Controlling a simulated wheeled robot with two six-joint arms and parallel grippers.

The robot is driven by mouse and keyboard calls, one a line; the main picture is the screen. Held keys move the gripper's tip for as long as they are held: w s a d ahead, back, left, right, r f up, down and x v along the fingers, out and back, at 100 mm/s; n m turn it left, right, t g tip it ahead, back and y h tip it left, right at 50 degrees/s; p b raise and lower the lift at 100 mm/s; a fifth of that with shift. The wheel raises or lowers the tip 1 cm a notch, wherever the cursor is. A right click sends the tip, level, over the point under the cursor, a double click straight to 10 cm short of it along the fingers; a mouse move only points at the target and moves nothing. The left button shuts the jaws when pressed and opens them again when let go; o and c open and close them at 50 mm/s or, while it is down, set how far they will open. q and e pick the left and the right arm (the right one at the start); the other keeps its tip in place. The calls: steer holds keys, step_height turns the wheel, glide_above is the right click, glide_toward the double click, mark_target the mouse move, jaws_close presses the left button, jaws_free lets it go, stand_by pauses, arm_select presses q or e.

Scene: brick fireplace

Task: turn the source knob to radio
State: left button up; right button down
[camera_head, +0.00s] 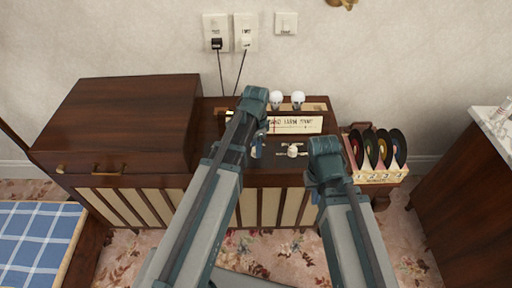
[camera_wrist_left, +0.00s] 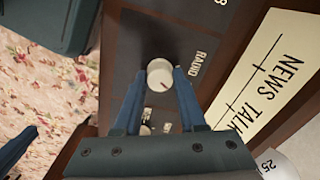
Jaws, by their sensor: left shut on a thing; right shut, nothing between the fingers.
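The source knob (camera_wrist_left: 160,73) is a small round cream knob with a dark reddish mark, set in a dark panel. In the left wrist view the word RADIO (camera_wrist_left: 200,62) is printed beside it. My left gripper (camera_wrist_left: 162,76) has its two blue fingers on opposite sides of the knob, shut on it. In the head view my left gripper (camera_head: 256,142) is over the radio's front panel and partly hides the knob. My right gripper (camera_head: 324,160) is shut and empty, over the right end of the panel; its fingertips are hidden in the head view.
A cream dial strip (camera_head: 295,125) and another pale knob (camera_head: 292,151) are close by. Two white round tops (camera_head: 287,99) stand behind the strip. A record rack (camera_head: 375,177) is at the right, a raised wooden lid (camera_head: 125,115) at the left.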

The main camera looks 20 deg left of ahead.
arm_select(q)
steer(key=shift+n, duration=0.3)
jaws_close()
steer(key=n, duration=0.5)
steer(key=shift+n, duration=0.3)
steer(key=n, duration=0.5)
steer(key=shift+n, duration=0.3)
steer(key=o, duration=1.1)
jaws_free()
steer(key=shift+c, duration=0.2)
